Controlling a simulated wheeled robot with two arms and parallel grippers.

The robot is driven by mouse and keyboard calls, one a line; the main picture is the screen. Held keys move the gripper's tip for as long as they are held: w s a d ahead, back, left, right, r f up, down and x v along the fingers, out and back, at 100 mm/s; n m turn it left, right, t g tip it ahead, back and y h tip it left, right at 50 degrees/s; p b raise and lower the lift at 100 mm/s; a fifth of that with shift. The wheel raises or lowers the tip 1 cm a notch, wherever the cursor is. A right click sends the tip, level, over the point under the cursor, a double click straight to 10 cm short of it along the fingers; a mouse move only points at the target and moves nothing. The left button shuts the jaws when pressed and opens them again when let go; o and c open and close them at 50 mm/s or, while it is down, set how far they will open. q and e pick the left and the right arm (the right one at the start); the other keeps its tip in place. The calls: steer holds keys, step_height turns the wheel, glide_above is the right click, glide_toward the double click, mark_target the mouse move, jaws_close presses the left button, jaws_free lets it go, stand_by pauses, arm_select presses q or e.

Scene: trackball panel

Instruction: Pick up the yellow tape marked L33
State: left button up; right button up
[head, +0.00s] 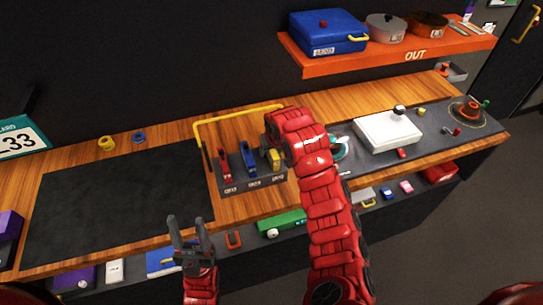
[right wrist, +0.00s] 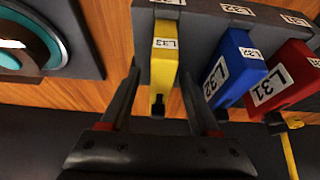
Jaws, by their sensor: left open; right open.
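The yellow tape (head: 274,158) marked L33 stands in the right slot of a dark grey rack (head: 254,184), beside a blue tape (head: 250,155) and a red tape (head: 224,163). In the right wrist view the yellow tape (right wrist: 164,65) shows its L33 label and a dark tip toward me. My right gripper (right wrist: 160,76) is open, its fingers on either side of the yellow tape's near end; I cannot tell whether they touch it. In the head view my right arm partly covers the rack's right end. My left gripper (head: 188,222) is open and empty in front of the counter.
A yellow rail (head: 240,115) runs behind the rack. A round teal and brown object (right wrist: 30,45) lies close to my right gripper. A white box (head: 388,132) is further right. The dark mat (head: 120,200) at left is clear. An orange shelf (head: 400,56) hangs above.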

jaws_close()
steer(key=shift+r, duration=0.1)
stand_by(0.4)
